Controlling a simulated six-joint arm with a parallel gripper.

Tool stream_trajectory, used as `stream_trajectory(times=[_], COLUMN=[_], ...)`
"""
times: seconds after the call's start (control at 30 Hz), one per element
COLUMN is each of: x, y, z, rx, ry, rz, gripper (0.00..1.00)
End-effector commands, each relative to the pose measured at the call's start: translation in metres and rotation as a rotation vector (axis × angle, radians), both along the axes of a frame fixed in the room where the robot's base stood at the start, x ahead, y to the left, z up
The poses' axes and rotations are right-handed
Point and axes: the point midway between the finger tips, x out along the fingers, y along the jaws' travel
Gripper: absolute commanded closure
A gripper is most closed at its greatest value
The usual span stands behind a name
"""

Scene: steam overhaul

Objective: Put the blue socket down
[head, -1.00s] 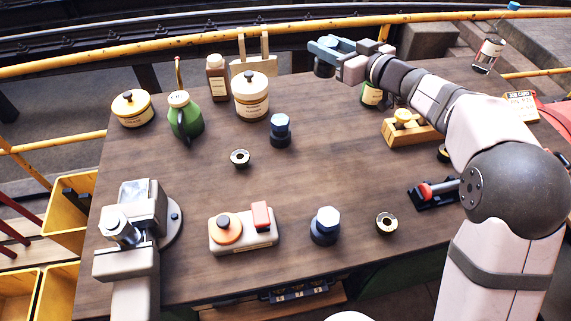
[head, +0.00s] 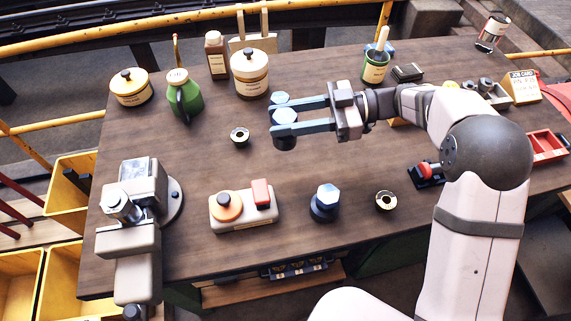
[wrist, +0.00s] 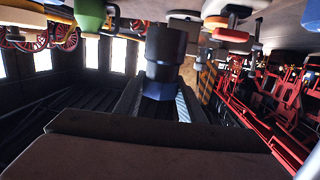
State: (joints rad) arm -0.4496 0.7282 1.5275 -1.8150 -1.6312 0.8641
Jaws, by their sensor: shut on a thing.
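The blue socket (head: 285,143) has a light blue hex top and a dark round lower body. My gripper (head: 284,116) is shut on its hex top, one finger on each side, and the dark body hangs below the fingers, upright. In the wrist view the socket (wrist: 164,55) shows a dark cylinder with its blue hex end between my fingers. I cannot tell whether the held socket touches the table.
A ring (head: 240,137) lies to the left. A white jar (head: 250,82) and green jug (head: 184,100) stand behind. Another blue hex piece (head: 325,203), a second ring (head: 386,201) and a grey device with an orange knob (head: 243,212) stand in front. Bare table lies between.

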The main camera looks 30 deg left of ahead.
Motion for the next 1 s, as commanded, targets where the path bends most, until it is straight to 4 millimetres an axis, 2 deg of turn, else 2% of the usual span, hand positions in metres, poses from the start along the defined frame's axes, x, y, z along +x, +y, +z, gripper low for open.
stream_trajectory(times=[0.17, 0.5, 0.83, 1.0], x=[0.001, 0.001, 0.001, 0.001], y=[0.000, 0.000, 0.001, 0.001], z=[-0.007, -0.053, -0.065, -0.084], rx=[0.002, 0.001, 0.003, 0.002], ry=[0.002, 0.002, 0.000, 0.003], rz=[-0.004, -0.004, -0.004, -0.004], gripper=[1.00, 1.00, 1.00, 1.00])
